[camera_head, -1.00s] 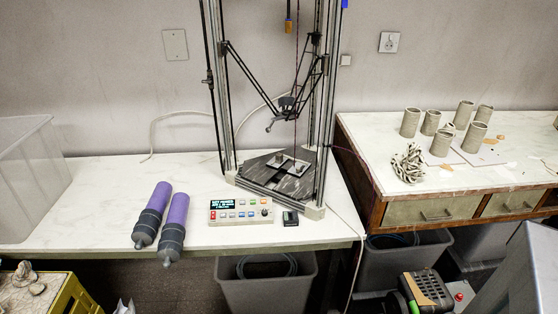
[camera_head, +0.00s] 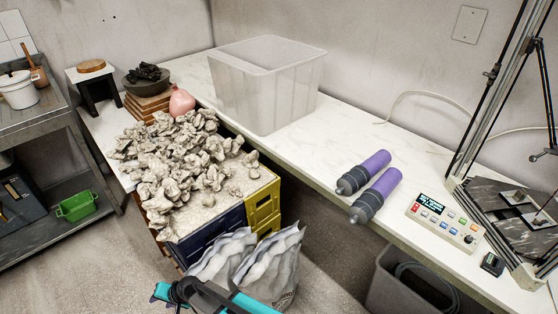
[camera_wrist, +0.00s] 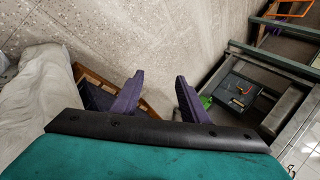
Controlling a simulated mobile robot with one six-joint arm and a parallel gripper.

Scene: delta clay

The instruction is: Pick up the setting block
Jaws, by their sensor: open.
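A small dark block (camera_head: 492,263) with a greenish top lies on the white bench in the head view, just right of the control box (camera_head: 445,219) and near the delta printer's base. It is the likeliest setting block, but it is too small to be sure. It does not show in the wrist view. My gripper (camera_wrist: 158,92) is open and empty in the wrist view, its two purple fingers apart above the floor, far from the block. My teal and black arm shows at the bottom of the head view.
Clay lumps (camera_head: 178,160) cover a crate (camera_head: 262,203), with grey bags (camera_head: 270,262) in front. A metal cart (camera_head: 48,120) stands left. A grey bin (camera_head: 395,288) sits under the bench.

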